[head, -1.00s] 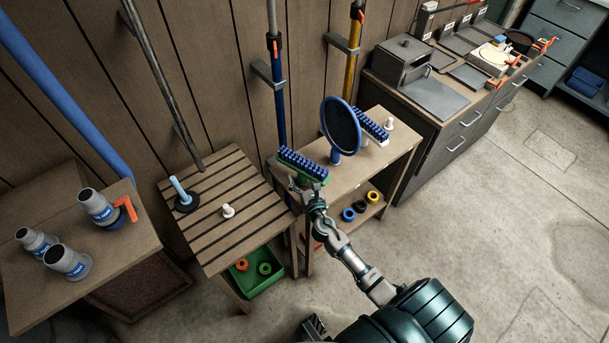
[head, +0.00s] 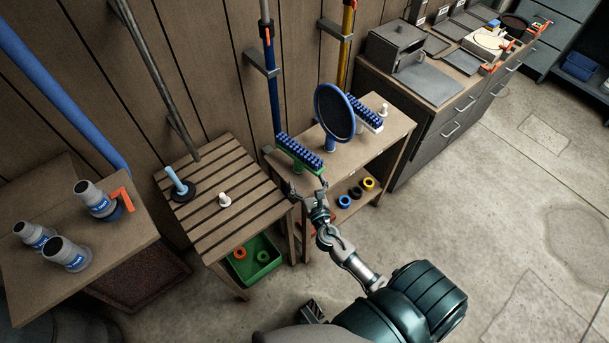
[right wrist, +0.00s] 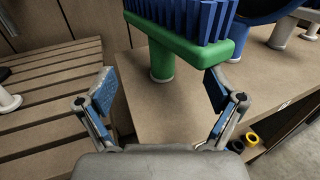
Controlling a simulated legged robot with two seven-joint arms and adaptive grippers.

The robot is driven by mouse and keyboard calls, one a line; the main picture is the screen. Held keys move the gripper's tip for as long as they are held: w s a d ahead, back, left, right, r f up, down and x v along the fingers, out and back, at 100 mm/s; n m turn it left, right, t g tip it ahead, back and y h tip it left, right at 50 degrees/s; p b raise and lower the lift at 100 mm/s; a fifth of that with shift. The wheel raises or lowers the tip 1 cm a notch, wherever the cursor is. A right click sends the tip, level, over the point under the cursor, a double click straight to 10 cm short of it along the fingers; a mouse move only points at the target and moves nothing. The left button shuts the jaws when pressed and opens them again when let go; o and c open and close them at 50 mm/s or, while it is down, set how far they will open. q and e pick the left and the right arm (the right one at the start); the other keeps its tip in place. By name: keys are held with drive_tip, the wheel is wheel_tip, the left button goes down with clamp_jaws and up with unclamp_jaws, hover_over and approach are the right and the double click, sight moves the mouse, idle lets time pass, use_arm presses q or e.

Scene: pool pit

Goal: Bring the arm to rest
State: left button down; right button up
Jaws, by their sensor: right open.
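My right gripper (head: 308,188) is open and empty at the front edge of the wooden shelf unit (head: 375,148). In the right wrist view, the two blue-padded fingers of this gripper (right wrist: 160,91) stand wide apart. A green brush with blue bristles (head: 299,152) stands on the shelf top just beyond the fingers. The brush also shows in the right wrist view, its green base and stem (right wrist: 162,60) beyond the gap between the fingers, with no finger closed on it. My left gripper does not show.
A round blue-rimmed net (head: 334,112) and a second blue brush (head: 364,112) stand farther right on the shelf. A slatted table (head: 235,178) with a white fitting (head: 225,200) is to the left. A green bin (head: 262,259) sits below it. Open floor (head: 460,215) lies right.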

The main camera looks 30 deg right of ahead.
drive_tip(key=shift+v, duration=1.7)
drive_tip(key=s+d+f+m+g+h, duration=0.1)
drive_tip(key=s+f+m+g, duration=0.3)
drive_tip(key=m, duration=0.5)
drive_tip(key=s+f+m+g, duration=0.25)
drive_tip(key=s+m, duration=0.35)
drive_tip(key=m, duration=0.3)
drive_tip(key=s+a+f+m+g+y, duration=0.4)
drive_tip(key=s+a+m+g+y, duration=0.3)
drive_tip(key=s+a+m, duration=0.7)
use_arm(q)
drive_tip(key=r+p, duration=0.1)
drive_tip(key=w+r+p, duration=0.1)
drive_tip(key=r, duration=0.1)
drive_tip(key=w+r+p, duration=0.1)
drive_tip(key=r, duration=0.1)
use_arm(e)
drive_tip(key=s+d+f+g, duration=0.1)
drive_tip(key=s+f, duration=0.1)
drive_tip(key=f, duration=1)
drive_tip(key=s+d+f+n+g, duration=0.1)
drive_tip(key=s+f, duration=0.1)
drive_tip(key=f, duration=1)
drive_tip(key=shift+s+d+n+h, duration=0.2)
drive_tip(key=shift+s+n+h, duration=0.1)
drive_tip(key=shift+s, duration=0.05)
drive_tip(key=shift+f, duration=0.1)
